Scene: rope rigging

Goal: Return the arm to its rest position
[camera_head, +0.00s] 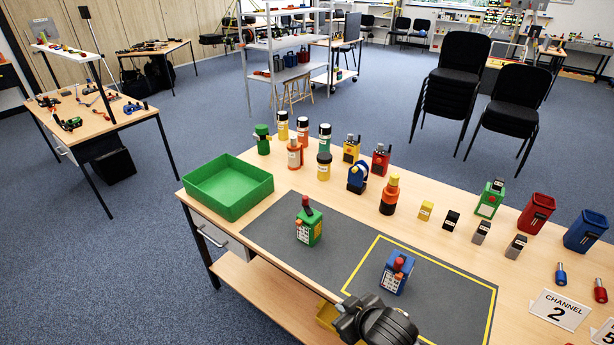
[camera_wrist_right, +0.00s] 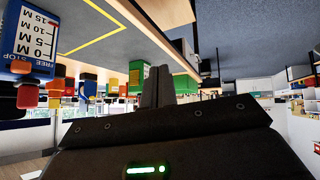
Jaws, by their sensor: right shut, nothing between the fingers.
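My right gripper (camera_head: 352,312) is at the front edge of the workbench in the head view, dark and seen from above. Its two fingers also show in the right wrist view (camera_wrist_right: 166,86), pressed together with nothing between them. A blue box with a red-orange top (camera_head: 392,277) stands behind it inside the yellow outline, apart from the fingers; its labelled face shows upside down in the wrist view (camera_wrist_right: 28,45). A green box with a red and dark top (camera_head: 309,227) stands on the grey mat, left of the outline. My left gripper is not in view.
The grey mat (camera_head: 265,235) lies on the wooden workbench. A green tray (camera_head: 228,188) sits at its left end. Several bottles, radios and small blocks stand along the back. A "CHANNEL 2" sign (camera_head: 559,309) stands at the right.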

